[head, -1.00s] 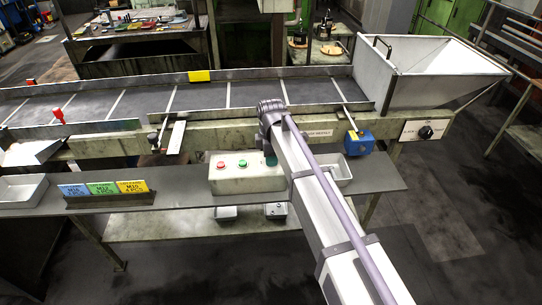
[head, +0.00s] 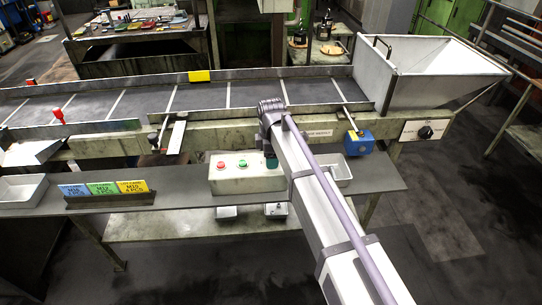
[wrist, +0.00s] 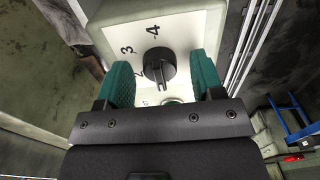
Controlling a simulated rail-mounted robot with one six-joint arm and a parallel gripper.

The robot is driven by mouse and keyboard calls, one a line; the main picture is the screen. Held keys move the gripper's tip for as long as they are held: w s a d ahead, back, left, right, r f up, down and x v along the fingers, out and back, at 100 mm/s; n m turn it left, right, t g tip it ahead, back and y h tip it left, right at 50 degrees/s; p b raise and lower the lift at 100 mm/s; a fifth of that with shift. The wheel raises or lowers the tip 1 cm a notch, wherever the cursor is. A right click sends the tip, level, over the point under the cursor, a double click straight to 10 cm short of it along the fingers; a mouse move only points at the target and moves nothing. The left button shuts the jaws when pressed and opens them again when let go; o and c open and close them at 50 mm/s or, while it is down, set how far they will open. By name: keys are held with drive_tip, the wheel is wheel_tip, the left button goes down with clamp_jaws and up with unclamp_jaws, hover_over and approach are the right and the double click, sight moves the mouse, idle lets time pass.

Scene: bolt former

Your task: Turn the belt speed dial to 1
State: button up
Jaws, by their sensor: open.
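The belt speed dial is a black knob (wrist: 158,66) on a pale plate (wrist: 185,30) in the wrist view. The numbers 3 and 4 show clearly on the plate; a mark beside the knob looks like a 2, and I cannot make out a 1. The knob's raised grip points toward the bottom of the picture. My gripper (wrist: 163,80) is open, with one green finger on each side of the knob and visible gaps between. In the head view my gripper (head: 271,161) is at the right part of the button box (head: 232,180); my arm hides the dial there.
The box carries a red button (head: 221,165) and a green button (head: 243,164). A blue box (head: 359,143) and another black knob (head: 426,132) sit on the conveyor frame to the right. The conveyor (head: 200,97) runs behind. Label cards (head: 103,188) stand left on the shelf.

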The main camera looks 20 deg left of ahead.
wheel_tip(320, 180, up, 11)
drive_tip(key=p, duration=1)
drive_tip(key=shift+f, duration=0.15)
drive_tip(key=s+d+f+m+b, duration=0.1)
drive_tip(key=s+d+m, duration=0.4)
drive_tip(key=d, duration=0.8)
drive_tip(key=s+d+f+m+b, duration=0.2)
drive_tip(key=s+d+m, duration=0.4)
drive_tip(key=d+m, duration=0.4)
drive_tip(key=s+d+f+m+b, duration=0.2)
drive_tip(key=s+d+m, duration=0.4)
drive_tip(key=d, duration=1)
drive_tip(key=shift+s+f+m, duration=0.15)
drive_tip(key=shift+s+m, duration=0.05)
drive_tip(key=shift+m, duration=0.7)
